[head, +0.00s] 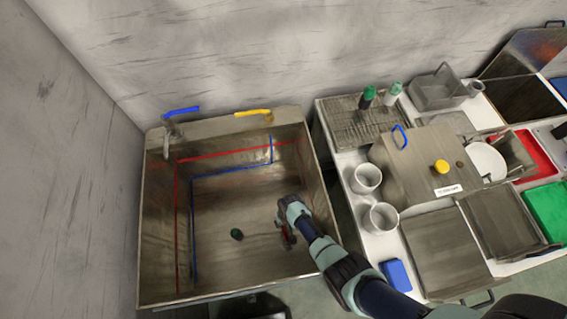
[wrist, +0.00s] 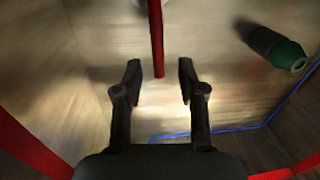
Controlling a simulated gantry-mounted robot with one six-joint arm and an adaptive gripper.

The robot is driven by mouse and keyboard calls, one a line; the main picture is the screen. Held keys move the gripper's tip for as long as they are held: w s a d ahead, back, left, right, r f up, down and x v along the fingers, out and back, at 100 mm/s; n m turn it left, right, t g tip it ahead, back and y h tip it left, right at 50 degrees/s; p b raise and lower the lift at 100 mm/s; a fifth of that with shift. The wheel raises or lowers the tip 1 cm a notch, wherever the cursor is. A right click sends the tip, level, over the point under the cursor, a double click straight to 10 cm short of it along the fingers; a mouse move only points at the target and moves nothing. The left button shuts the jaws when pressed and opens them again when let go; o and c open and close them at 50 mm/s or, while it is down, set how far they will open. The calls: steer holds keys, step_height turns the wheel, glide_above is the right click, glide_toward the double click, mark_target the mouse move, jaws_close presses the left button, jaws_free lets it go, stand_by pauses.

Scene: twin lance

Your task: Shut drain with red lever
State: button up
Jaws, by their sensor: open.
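My gripper (head: 284,238) is low inside the metal sink (head: 215,215), toward its right side. In the wrist view, my gripper (wrist: 159,78) is open, with its two dark fingers apart. A red bar, seemingly the red lever (wrist: 156,38), comes down from the top edge, and its lower end appears between the fingertips. I cannot tell its depth or whether a finger touches it. In the head view, a bit of red (head: 291,236) shows beside my gripper, mostly hidden by it. The drain opening cannot be made out.
Blue (head: 182,110) and yellow (head: 252,112) handles sit on the back rim. A cluttered counter (head: 380,250) stands right of the sink.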

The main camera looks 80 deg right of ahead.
step_height(320, 180, up, 7)
stand_by(0.3)
steer(key=shift+w, duration=0.1)
stand_by(0.4)
steer(key=w+a+r+n+t+h, duration=0.1)
steer(key=w+a+r+n+t, duration=0.15)
steer(key=w+r, duration=0.7)
steer(key=w+a+r+n+t+h, duration=0.2)
steer(key=w+a+r+n, duration=0.2)
steer(key=w+r, duration=0.55)
steer(key=w+a+r+n+t, duration=0.3)
steer(key=a+r, duration=0.5)
steer(key=r, duration=0.5)
steer(key=s+a+r+n+t+y, duration=0.3)
steer(key=a+r+n+t, duration=0.1)
steer(key=a+r, duration=0.95)
step_height(320, 180, up, 31)
steer(key=d+p, duration=0.2)
steer(key=p, duration=2.8)
steer(key=shift+w+h, duration=0.25)
steer(key=shift+h, duration=0.05)
